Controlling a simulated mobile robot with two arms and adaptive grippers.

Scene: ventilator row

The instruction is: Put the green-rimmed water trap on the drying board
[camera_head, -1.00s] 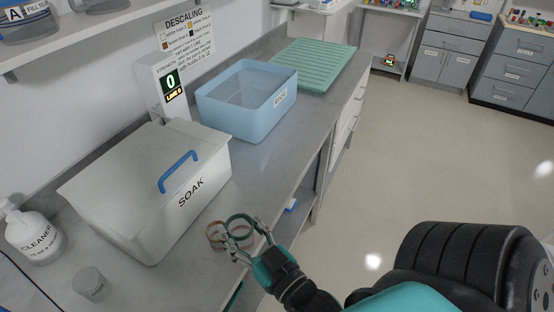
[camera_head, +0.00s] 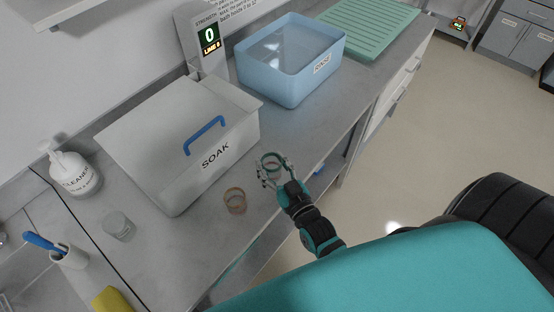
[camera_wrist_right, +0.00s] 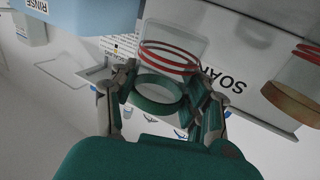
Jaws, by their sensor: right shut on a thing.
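The green-rimmed water trap (camera_head: 271,162) is held in my right gripper (camera_head: 275,178), its fingers on both sides of it, over the counter by the soak box's front right corner. In the right wrist view its green ring (camera_wrist_right: 157,94) lies between the fingertips of the gripper (camera_wrist_right: 160,98). A clear part with red bands (camera_wrist_right: 170,55) shows behind it; I cannot tell whether it belongs to this trap. The drying board (camera_head: 366,27), green and ribbed, lies at the far end of the counter, bare in its visible part. My left gripper is not in view.
An orange-brown-rimmed trap (camera_head: 235,201) stands on the counter. The lidded soak box (camera_head: 180,145) and blue rinse tub (camera_head: 290,62) stand along the counter. A cleaner bottle (camera_head: 74,173), small jar (camera_head: 118,226) and yellow sponge (camera_head: 112,300) are at left.

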